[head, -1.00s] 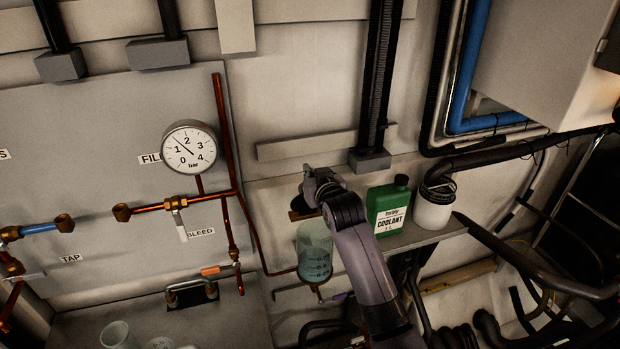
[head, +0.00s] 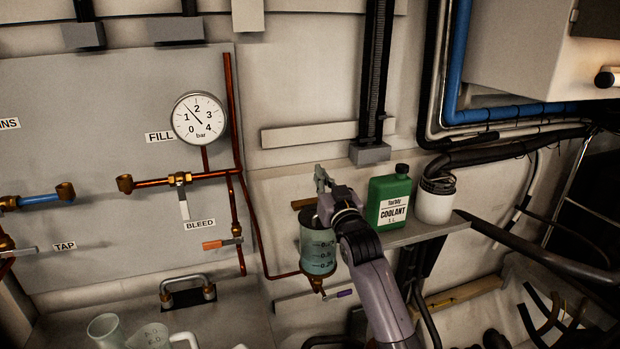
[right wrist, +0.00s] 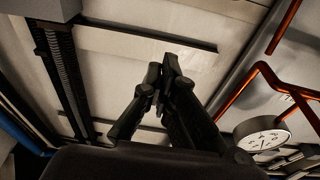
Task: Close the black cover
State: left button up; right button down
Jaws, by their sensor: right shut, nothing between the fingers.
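A clear graduated vessel (head: 318,256) with greenish liquid hangs below a brown bracket on the wall in the head view. A dark piece (head: 308,216), which looks like the black cover, shows at the vessel's top, left of my right gripper. My wrist partly hides it, and I cannot tell whether it lies flat or stands up. My right gripper (head: 321,178) points up just above and right of it, with its fingers together and empty. In the right wrist view the closed fingertips (right wrist: 162,80) show against the wall; no cover is visible there. My left gripper is not in view.
A green coolant bottle (head: 388,202) and a white jar (head: 435,198) stand on a shelf (head: 440,230) close to the right of my arm. A pressure gauge (head: 198,118) and copper pipes (head: 231,100) are left of the vessel. Jugs (head: 150,335) stand at the lower left.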

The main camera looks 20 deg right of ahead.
jog(key=s+f+t+b, duration=0.5)
jog(key=f+b, duration=0.3)
jog(key=b, duration=0.5)
jog(key=shift+s+d, duration=0.15)
jog(key=shift+d, duration=0.05)
jog(key=shift+f, duration=0.15)
jog(key=shift+f, duration=0.1)
